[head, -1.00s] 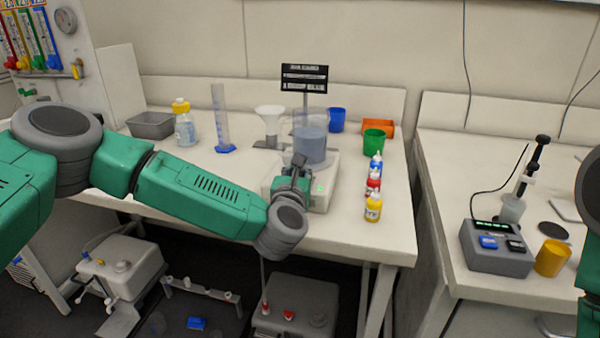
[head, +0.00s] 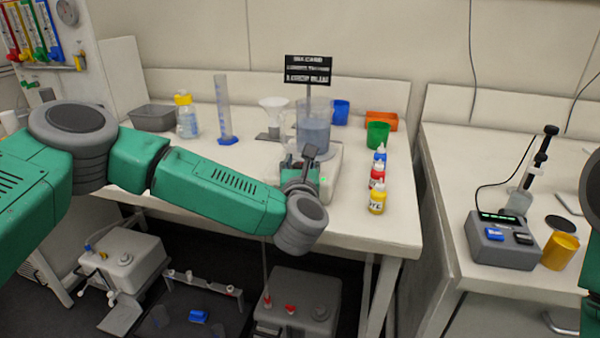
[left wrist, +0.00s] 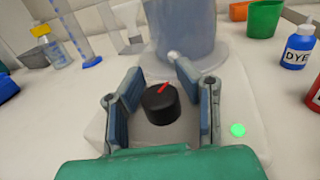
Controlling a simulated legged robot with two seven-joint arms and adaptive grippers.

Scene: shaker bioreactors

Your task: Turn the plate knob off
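The plate (head: 328,158) is a white stirring plate on the left bench, with a beaker of bluish liquid (head: 313,128) standing on it. In the left wrist view its black round knob (left wrist: 161,103) carries a red pointer mark slanting up and right. A green light (left wrist: 238,130) glows right of the knob. My left gripper (head: 300,160) is at the plate's front; in the wrist view its fingers (left wrist: 160,95) are spread on both sides of the knob, with gaps visible between. In the head view the gripper hides the knob. My right gripper is not in view.
Blue, red and yellow dye bottles (head: 377,198) stand close right of the plate. A funnel (head: 273,112), cylinder (head: 222,110) and yellow-capped bottle (head: 186,118) stand to its left. Green (head: 377,135) and blue (head: 341,112) cups are behind. The front bench strip is mostly clear.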

